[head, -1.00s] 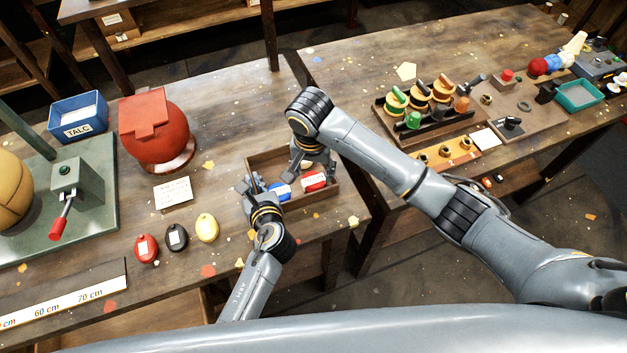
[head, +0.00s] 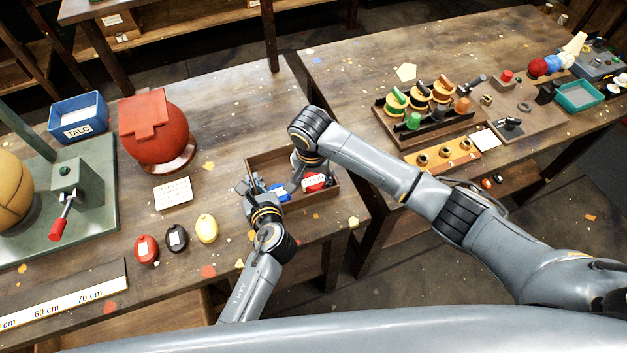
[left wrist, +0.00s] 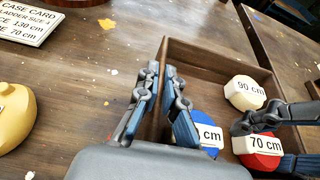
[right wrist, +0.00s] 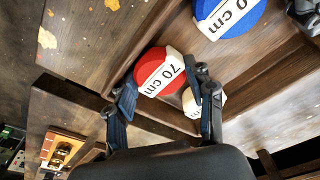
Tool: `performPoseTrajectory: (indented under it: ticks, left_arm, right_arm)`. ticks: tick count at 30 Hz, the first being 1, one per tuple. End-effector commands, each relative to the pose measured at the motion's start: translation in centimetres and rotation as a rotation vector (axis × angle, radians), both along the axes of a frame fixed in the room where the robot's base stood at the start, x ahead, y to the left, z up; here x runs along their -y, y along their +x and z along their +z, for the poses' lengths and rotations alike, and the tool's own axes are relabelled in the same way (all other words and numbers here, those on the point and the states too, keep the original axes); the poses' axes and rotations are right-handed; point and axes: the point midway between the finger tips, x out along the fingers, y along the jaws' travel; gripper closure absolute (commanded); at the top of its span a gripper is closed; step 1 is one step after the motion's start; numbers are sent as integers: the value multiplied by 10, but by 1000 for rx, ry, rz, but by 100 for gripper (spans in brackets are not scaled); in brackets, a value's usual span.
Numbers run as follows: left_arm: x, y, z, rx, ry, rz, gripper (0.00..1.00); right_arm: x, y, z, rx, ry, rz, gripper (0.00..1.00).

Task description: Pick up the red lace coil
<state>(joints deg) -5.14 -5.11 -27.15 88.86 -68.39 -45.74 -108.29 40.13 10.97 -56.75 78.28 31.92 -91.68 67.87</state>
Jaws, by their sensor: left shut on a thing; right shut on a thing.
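The red lace coil (right wrist: 152,82), with a white 70 cm band, is in the wooden tray (left wrist: 205,57); it also shows in the left wrist view (left wrist: 262,157) and the head view (head: 314,180). My right gripper (right wrist: 162,76) is shut on it, one finger on each side. I cannot tell whether the coil touches the tray floor. My left gripper (left wrist: 163,72) is shut on the tray's left wall, fingers on both sides. A blue coil (right wrist: 235,18) lies beside the red one, and a white 90 cm coil (left wrist: 244,92) lies behind it.
Red (head: 146,249), black (head: 176,237) and yellow (head: 206,228) oval pieces lie left of the tray. The tray's walls are close around my right fingers. A second table (head: 365,65) stands to the right.

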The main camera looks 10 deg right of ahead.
Motion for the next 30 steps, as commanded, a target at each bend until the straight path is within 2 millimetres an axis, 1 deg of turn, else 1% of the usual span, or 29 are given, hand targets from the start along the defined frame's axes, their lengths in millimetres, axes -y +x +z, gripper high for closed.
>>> performPoseTrajectory:
  ticks: [4, 7, 15, 19, 24, 30]
  left_arm:
    - [0, 0, 0, -1, 0, 1, 100]
    - [0, 0, 0, -1, 0, 1, 100]
    - [0, 0, -1, -1, 0, 1, 100]
    - [0, 0, -1, -1, 0, 1, 100]
    - [0, 0, -1, -1, 0, 1, 100]
    - [0, 0, -1, -1, 0, 1, 100]
  right_arm:
    - [0, 0, 4, 1, 1, 0, 79]
    - [-1, 1, 16, 3, 2, 0, 79]
    - [-1, 1, 70, 4, 3, 0, 79]
    - [-1, 1, 89, 2, 3, 0, 79]
    - [0, 0, 100, 1, 2, 0, 79]
    - [0, 0, 101, 0, 1, 0, 79]
